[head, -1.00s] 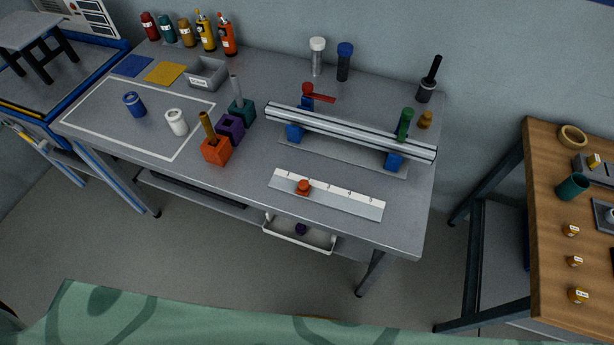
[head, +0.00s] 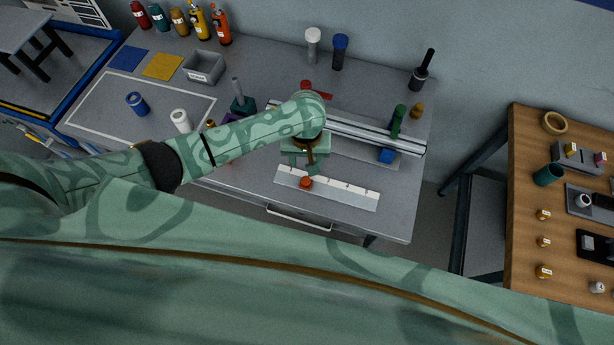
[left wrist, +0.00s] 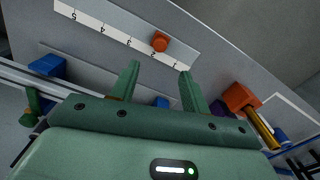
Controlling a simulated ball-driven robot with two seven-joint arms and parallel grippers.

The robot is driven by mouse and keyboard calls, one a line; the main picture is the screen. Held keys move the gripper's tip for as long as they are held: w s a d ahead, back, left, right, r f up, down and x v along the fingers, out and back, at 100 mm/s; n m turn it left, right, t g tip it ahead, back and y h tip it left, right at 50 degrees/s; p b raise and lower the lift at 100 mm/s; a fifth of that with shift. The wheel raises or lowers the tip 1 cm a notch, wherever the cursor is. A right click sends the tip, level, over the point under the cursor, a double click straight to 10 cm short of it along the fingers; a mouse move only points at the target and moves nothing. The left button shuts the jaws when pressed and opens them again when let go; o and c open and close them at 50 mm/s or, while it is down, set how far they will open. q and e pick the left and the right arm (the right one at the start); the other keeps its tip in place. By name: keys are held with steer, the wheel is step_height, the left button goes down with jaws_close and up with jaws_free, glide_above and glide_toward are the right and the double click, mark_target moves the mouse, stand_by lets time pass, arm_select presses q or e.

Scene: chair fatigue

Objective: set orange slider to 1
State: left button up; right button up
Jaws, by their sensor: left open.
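The orange slider (head: 306,182) is a short round knob on a white numbered scale strip (head: 345,193) near the table's front edge. In the left wrist view the orange slider (left wrist: 160,41) stands close to the mark 2 on the scale (left wrist: 112,37), whose marks run from 5 at left to 1 at right. My left gripper (head: 302,164) is over the table just behind the strip. In the left wrist view my left gripper (left wrist: 161,70) is open and empty, its fingertips pointing at the strip near 2 and 1, apart from the knob. My right gripper is out of view.
A metal rail (head: 375,140) with a green knob (head: 397,121) and blue supports lies behind the strip, partly hidden by my arm. A white cup (head: 181,121) and a grey bin (head: 205,67) stand left. A wooden table (head: 530,200) is at right.

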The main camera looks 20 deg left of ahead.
arm_select(q)
step_height(320, 180, down, 12)
steer(key=b, duration=0.5)
steer(key=shift+w+a+r, duration=0.1)
steer(key=shift+r, duration=0.15)
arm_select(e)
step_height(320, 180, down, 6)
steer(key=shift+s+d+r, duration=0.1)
